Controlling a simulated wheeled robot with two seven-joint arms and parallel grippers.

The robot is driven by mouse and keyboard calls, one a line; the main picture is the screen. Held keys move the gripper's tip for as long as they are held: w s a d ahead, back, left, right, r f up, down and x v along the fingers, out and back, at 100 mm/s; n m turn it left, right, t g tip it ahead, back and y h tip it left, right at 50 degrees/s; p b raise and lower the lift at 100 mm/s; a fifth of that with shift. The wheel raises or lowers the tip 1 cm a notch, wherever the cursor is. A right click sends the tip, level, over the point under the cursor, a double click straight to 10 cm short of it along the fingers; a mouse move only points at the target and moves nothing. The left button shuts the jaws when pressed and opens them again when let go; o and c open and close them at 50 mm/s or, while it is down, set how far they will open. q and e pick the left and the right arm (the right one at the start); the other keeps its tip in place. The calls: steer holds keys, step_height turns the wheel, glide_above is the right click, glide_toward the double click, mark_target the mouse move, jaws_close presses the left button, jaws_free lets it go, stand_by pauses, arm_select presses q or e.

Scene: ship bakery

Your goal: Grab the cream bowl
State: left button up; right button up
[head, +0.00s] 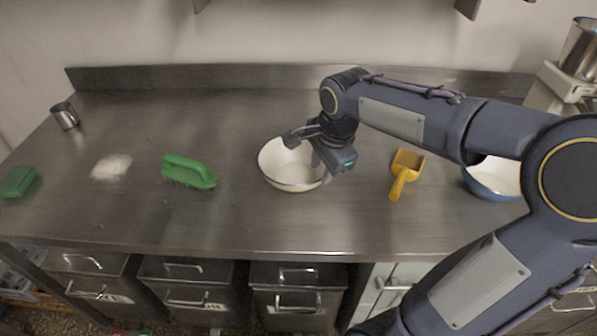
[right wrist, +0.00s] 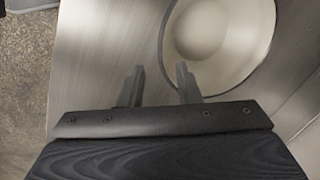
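The cream bowl (head: 280,180) stands upright on the steel worktop, near its middle, and looks empty inside. My right gripper (head: 322,172) is over the bowl's right side, with its fingers pointing down near the rim. In the right wrist view the two fingers (right wrist: 160,84) are apart, and the bowl (right wrist: 225,40) shows beyond them at the upper right. One finger overlaps the bowl's rim in that view; I cannot tell whether it touches. My left gripper is not in view.
A yellow scoop (head: 404,170) and a blue bowl (head: 490,188) lie to the right. A green brush (head: 188,171), white powder (head: 111,167), a green sponge (head: 18,181) and a metal cup (head: 65,116) are to the left. The worktop (head: 230,225) in front is clear.

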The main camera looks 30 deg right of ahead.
mark_target(313, 185)
steer(key=x, duration=0.7)
steer(key=shift+w+r, duration=0.15)
steer(key=shift+w, duration=0.25)
steer(key=shift+s, duration=0.1)
jaws_close()
